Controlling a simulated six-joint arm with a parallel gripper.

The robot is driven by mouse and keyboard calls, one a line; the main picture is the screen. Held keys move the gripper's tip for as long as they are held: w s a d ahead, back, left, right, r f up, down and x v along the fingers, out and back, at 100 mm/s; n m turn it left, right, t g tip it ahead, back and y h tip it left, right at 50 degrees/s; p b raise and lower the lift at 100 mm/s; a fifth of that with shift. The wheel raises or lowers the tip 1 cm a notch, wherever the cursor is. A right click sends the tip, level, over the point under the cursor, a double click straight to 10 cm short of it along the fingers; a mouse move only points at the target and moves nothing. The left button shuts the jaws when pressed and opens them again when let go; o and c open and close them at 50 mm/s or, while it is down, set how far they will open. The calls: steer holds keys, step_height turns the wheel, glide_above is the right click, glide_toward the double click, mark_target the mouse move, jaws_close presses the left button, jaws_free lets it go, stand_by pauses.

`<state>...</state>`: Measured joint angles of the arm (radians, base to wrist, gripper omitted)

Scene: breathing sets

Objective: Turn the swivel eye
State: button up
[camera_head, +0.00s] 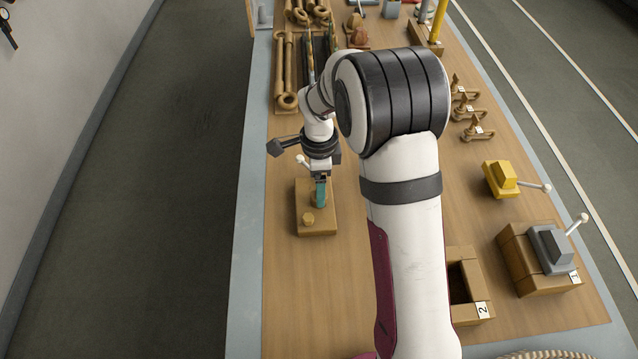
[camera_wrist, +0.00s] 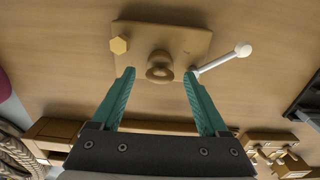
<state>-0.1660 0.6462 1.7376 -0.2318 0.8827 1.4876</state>
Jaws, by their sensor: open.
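The swivel eye (camera_wrist: 160,66), a tan ring on a round base, is on a wooden plate (camera_wrist: 190,40) in the wrist view. A white rod with a ball end (camera_wrist: 243,50) reaches out to the right from near the right fingertip. My gripper (camera_wrist: 160,73) is open, its teal fingertips on either side of the eye in the picture, with gaps showing. How deep the fingers reach around it I cannot tell. In the head view, my gripper (camera_head: 320,190) is low over the plate (camera_head: 318,229), and the eye is mostly hidden behind it.
Right of my arm are a yellow block with a lever (camera_head: 503,180), a box marked 1 (camera_head: 517,257) and an open box marked 2 (camera_head: 484,288). A wooden rack (camera_head: 284,75) lies beyond. Table left of my arm's base is clear.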

steer(key=shift+f, duration=0.5)
jaws_close()
steer(key=shift+n, duration=0.3)
